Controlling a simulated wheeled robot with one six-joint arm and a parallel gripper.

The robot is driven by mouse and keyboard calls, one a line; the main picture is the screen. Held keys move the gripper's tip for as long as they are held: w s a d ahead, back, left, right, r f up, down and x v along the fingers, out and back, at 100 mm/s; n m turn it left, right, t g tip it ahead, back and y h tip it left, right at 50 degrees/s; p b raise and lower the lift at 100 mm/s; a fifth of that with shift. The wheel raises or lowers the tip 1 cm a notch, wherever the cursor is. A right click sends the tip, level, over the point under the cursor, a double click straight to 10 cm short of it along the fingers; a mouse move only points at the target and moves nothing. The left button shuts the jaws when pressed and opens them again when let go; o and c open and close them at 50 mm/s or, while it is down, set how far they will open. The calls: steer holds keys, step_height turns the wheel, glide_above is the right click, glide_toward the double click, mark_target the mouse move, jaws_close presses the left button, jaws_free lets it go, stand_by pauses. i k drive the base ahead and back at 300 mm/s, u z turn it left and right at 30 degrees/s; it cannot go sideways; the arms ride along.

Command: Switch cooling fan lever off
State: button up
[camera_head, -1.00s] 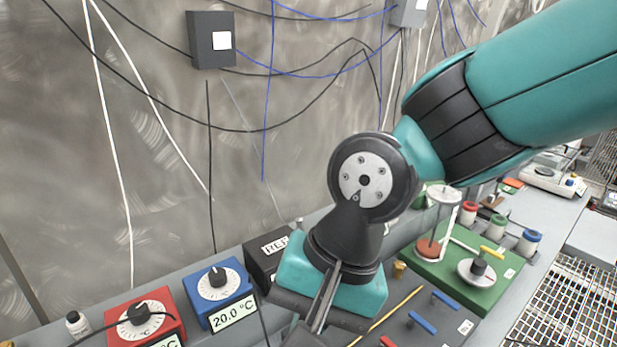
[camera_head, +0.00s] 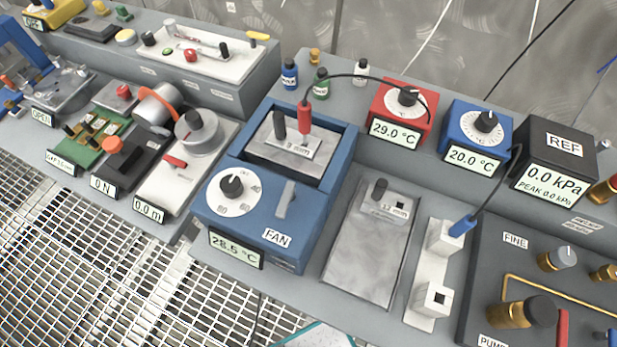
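The cooling fan unit is a blue box (camera_head: 322,210) in the middle of the head view, with a FAN label on its sloped front. A flat grey lever (camera_head: 285,198) stands out from that front, just above the label. I cannot tell from here which of its positions is off. A white dial with a black knob (camera_head: 232,187) is left of the lever, and a display below reads 28.5 °C. Only a sliver of my teal and white arm shows at the bottom edge, below the box. My gripper's fingers are not in view.
A metal block with black and red plugs (camera_head: 290,140) sits in the box's recess. Right of the box lie a grey plate (camera_head: 368,245), a white strip with sockets (camera_head: 420,312) and a dark pump panel (camera_head: 490,265). Metal grating (camera_head: 130,285) is at lower left.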

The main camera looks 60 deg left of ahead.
mark_target(288, 195)
steer(key=z, duration=1.05)
steer(key=k, duration=0.7)
steer(key=u, duration=1.3)
